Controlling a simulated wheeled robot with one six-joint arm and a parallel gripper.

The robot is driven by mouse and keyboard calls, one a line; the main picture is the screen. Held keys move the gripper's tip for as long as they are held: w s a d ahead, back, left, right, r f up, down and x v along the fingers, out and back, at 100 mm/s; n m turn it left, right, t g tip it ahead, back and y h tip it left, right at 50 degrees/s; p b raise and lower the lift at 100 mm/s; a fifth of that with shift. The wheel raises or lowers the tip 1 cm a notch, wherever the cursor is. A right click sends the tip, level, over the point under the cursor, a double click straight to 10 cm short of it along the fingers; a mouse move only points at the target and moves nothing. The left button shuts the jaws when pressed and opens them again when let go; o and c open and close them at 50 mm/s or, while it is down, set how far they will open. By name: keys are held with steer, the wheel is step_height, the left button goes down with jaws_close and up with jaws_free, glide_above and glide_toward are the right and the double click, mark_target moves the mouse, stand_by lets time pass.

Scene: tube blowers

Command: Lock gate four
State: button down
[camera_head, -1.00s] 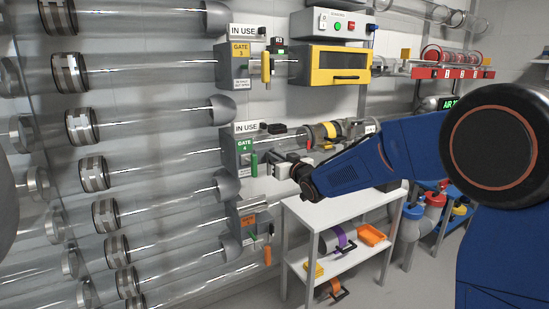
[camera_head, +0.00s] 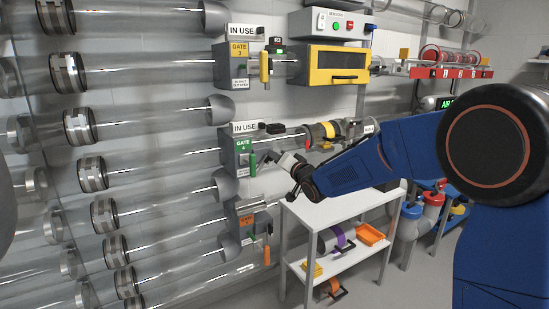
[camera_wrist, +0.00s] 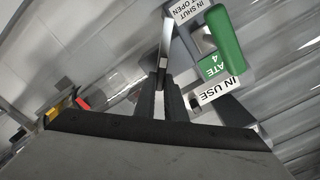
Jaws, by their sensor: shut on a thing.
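The gate 4 box (camera_head: 231,158) is on the tube wall, with a green GATE 4 label and an IN USE sign (camera_head: 245,127) above it. Its green handle (camera_head: 252,163) hangs at the box's right side; the handle also shows large in the wrist view (camera_wrist: 229,42). My gripper (camera_head: 270,158) is just right of the handle, apart from it. In the wrist view, my gripper (camera_wrist: 161,82) is shut on a thin shiny metal piece (camera_wrist: 164,42) that sticks out beyond the fingertips. I cannot tell what this piece is or whether it touches the box.
The gate 3 box (camera_head: 222,65) with a yellow handle (camera_head: 265,67) is above, and a box with an orange handle (camera_head: 267,255) is below. Clear tubes run along the wall. A white shelf cart (camera_head: 330,207) stands under my arm; its top is clear.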

steer(key=shift+w+d+f+m, duration=0.1)
steer(key=shift+f+m, duration=0.1)
steer(key=shift+m, duration=1.4)
steer(key=shift+d+f+m, duration=0.1)
steer(key=shift+f+m, duration=0.05)
steer(key=shift+m, duration=1.45)
steer(key=shift+w+d+f+m, duration=0.1)
steer(key=shift+f+m, duration=0.1)
steer(key=shift+m, duration=1.4)
steer(key=c, duration=1.8)
jaws_free()
steer(key=shift+s, duration=0.1)
steer(key=v, duration=1.7)
steer(key=shift+s+d, duration=0.1)
